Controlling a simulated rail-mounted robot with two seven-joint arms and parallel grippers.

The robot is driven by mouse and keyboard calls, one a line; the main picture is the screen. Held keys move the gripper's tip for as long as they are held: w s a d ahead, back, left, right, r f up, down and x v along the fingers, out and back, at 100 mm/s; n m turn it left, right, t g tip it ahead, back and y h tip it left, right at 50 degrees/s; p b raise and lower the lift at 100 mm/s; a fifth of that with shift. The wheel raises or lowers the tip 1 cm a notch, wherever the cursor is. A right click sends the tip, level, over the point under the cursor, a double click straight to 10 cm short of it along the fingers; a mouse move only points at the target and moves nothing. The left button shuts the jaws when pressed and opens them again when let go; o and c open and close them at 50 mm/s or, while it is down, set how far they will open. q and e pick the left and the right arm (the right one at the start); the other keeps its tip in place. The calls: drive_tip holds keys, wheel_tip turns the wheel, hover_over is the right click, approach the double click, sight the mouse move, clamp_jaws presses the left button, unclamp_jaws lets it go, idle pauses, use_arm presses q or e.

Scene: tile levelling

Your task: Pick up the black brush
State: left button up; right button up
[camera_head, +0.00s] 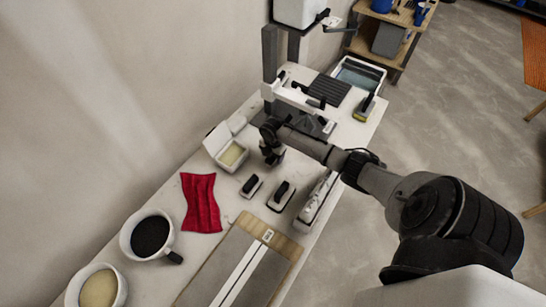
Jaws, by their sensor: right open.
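I cannot tell for sure which item is the black brush. Two black-handled tools with pale bases, a smaller one (251,185) and a larger one (282,195), lie side by side on the white table (336,143). Another black-handled tool with a yellowish base (364,107) lies near the table's far right edge. My right gripper (272,158) is open and points down over the table, above and right of the smaller tool in the picture, apart from it. My left gripper is not in view.
A white box with a pale yellow inside (232,154) is left of the gripper. A red cloth (201,203), a pot with black contents (150,234) and a tile board (232,262) lie nearer. A white-and-grey stand (270,55) rises behind. A long pale tool (318,199) lies along the right edge.

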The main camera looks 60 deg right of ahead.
drive_tip(key=c, duration=1)
drive_tip(key=shift+r, duration=0.1)
